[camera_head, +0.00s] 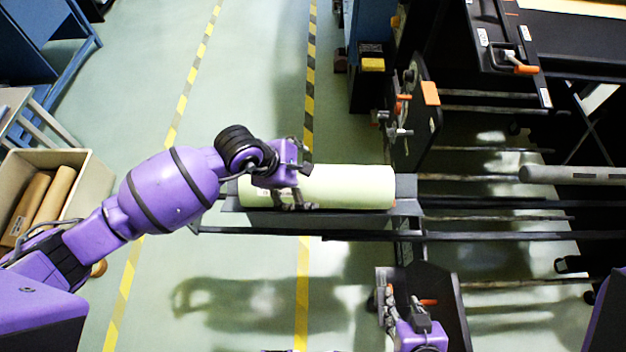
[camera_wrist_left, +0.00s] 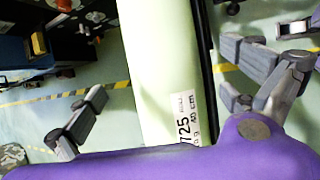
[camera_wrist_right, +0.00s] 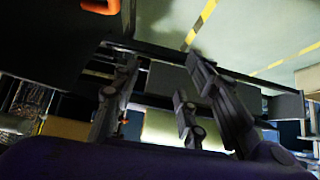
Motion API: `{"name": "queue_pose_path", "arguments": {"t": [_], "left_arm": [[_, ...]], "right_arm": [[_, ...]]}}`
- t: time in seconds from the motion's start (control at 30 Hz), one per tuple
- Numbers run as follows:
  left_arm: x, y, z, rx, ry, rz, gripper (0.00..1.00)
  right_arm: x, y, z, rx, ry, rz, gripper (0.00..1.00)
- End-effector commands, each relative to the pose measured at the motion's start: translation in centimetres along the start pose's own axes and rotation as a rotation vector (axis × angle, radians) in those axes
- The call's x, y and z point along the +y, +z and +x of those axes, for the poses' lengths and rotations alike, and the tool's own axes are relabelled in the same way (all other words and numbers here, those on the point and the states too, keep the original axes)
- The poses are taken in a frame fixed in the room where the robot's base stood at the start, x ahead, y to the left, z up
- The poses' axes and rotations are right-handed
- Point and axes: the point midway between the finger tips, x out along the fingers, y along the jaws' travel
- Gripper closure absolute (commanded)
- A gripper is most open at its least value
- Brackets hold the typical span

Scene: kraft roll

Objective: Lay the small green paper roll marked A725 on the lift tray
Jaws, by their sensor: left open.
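The pale green paper roll (camera_head: 345,187) lies lengthwise on the grey lift tray (camera_head: 408,205). In the left wrist view the roll (camera_wrist_left: 160,60) carries a white label, partly cut off, reading "725" and "40 cm". My left gripper (camera_head: 294,187) is over the left part of the roll. Its fingers are open, one on each side of the roll, and in the left wrist view they stand apart from it. My right gripper (camera_head: 397,300) is at the bottom, well below the tray in the picture. Its fingers (camera_wrist_right: 170,95) are spread, with nothing visibly held between them.
A beige bin (camera_head: 92,190) with brown rolls stands at the left. Dark rails cross below the tray. A black machine with orange handles (camera_head: 430,93) stands at the right. A grey bar (camera_head: 575,174) extends from the right edge. Floor left of the tray is clear.

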Motion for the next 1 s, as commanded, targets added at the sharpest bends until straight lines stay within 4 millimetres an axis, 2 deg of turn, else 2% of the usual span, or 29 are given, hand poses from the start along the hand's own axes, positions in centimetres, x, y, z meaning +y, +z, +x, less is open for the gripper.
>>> {"name": "queue_pose_path", "arguments": {"t": [0.1,0.23,0.57,0.67,0.77,0.8,0.87,0.9,0.93,1.0], "left_arm": [[0.0,0.0,-2.2,0.000,0.001,0.001,0.00],[-0.1,0.0,-3.6,0.001,0.000,0.001,0.00],[-0.1,0.0,-4.2,-0.001,-0.003,-0.002,0.00],[-1.4,1.1,-3.8,-0.052,-0.027,-0.051,0.00],[-4.8,4.6,-3.2,-0.222,-0.103,-0.228,0.00],[-6.2,6.7,-3.3,-0.322,-0.145,-0.344,0.00],[-8.0,9.9,-4.1,-0.493,-0.212,-0.567,0.00],[-8.5,11.8,-5.0,-0.612,-0.255,-0.741,0.00],[-8.5,12.9,-5.8,-0.700,-0.284,-0.879,0.00],[-7.5,13.9,-7.8,-0.890,-0.339,-1.218,0.00]], "right_arm": [[0.1,0.6,-0.3,-0.012,0.002,0.002,0.60],[0.1,1.3,-0.5,-0.024,0.004,0.003,0.60],[0.1,0.8,-0.4,-0.015,0.002,0.002,0.60],[0.1,0.5,-0.4,-0.009,0.002,0.001,0.60],[0.1,0.2,-0.3,-0.004,0.001,0.001,0.60],[0.1,0.1,-0.3,-0.003,0.001,0.000,0.60],[0.0,0.0,-0.3,-0.001,0.000,0.000,0.60],[0.0,-0.1,-0.3,0.000,0.000,0.000,0.60],[0.0,-0.1,-0.3,0.001,0.000,0.000,0.60],[0.0,-0.1,-0.3,0.001,0.000,-0.001,0.60]]}}
